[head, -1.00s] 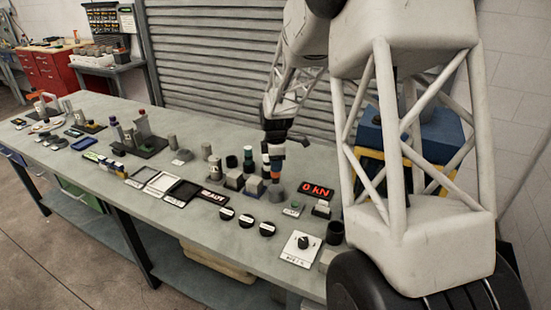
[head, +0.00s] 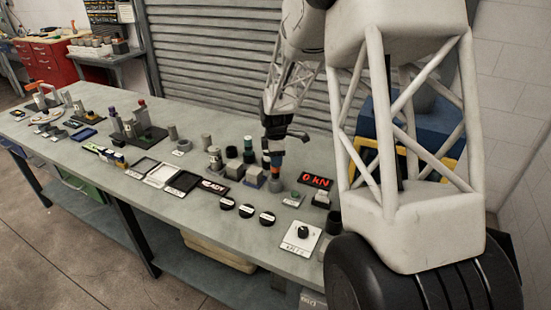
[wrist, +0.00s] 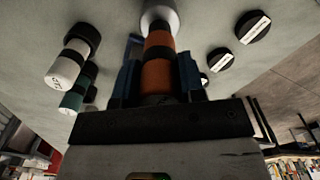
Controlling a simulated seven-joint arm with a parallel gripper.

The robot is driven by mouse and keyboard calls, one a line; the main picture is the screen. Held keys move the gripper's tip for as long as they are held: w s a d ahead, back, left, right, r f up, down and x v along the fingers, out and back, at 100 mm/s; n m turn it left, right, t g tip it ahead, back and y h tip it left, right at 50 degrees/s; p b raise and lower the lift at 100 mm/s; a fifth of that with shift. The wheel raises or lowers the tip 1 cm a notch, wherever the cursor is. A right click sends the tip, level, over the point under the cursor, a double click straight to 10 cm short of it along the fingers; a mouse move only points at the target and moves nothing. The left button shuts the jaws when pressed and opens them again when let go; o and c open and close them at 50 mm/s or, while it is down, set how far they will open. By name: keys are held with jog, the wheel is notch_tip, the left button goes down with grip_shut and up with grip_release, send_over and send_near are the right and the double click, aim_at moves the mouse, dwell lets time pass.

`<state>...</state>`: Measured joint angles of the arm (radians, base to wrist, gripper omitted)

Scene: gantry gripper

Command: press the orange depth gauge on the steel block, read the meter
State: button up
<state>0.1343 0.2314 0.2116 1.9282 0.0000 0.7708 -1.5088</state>
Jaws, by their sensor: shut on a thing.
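My gripper (head: 272,148) is shut on the orange depth gauge (head: 276,160), which points down at the bench. In the wrist view the orange gauge (wrist: 158,75) has dark bands and sits between the blue-grey fingers. Its far end meets or overlaps a round grey piece (wrist: 160,12); I cannot tell if they touch. In the head view this grey piece (head: 277,184) is directly below the gauge. Square grey blocks (head: 254,174) stand just left of it; I cannot tell which piece is the steel block. The meter (head: 316,181) reads 0 kN in red.
Black round labelled discs (head: 246,211) lie in front of the gauge. Green-topped and white cylinders (wrist: 68,65) stand close beside the gripper. A READY sign (head: 214,186) and a dial plate (head: 301,238) lie on the bench. The bench's front strip is mostly clear.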

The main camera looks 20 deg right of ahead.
jog(key=shift+f, duration=0.65)
dwell(2.2)
jog(key=shift+r, duration=3.6)
